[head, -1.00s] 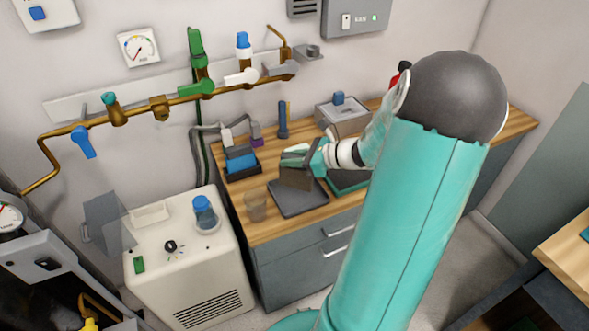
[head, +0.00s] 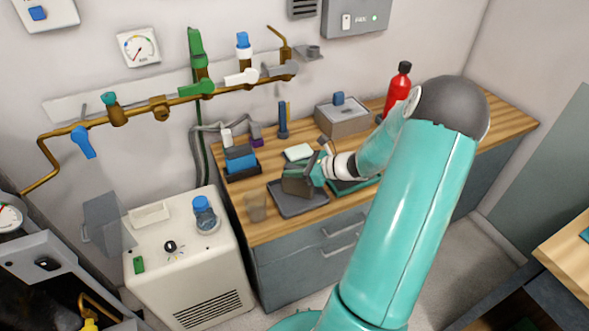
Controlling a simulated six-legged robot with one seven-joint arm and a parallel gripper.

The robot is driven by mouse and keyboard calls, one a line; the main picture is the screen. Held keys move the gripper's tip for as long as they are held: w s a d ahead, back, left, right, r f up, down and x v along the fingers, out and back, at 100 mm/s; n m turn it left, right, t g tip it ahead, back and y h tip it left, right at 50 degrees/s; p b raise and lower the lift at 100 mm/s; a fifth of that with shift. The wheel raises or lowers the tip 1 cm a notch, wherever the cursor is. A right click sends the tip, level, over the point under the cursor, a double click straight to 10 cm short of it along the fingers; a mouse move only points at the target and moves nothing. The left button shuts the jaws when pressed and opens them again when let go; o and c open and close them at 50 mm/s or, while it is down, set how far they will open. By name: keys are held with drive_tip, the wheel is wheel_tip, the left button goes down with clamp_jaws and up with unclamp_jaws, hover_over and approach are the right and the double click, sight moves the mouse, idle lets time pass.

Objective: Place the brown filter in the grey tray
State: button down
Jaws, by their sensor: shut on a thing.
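The brown filter (head: 295,187) is a flat brown piece held upright by my gripper (head: 306,176). My gripper is shut on it. The dark grey tray (head: 302,208) lies on the wooden counter. The filter is over the back part of this tray. I cannot tell whether its lower edge touches the tray floor. My gripper and wrist hide part of the filter's right side.
A green tray (head: 346,187) lies right of the grey one, partly behind my arm. A clear beaker (head: 256,207) stands at left. A dark holder with blue items (head: 241,163), a pale block (head: 298,152), a grey box (head: 341,117) and a red bottle (head: 398,88) stand behind.

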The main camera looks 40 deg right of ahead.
drive_tip(key=shift+f, duration=0.15)
drive_tip(key=c, duration=1.3)
unclamp_jaws()
drive_tip(key=shift+o, duration=0.2)
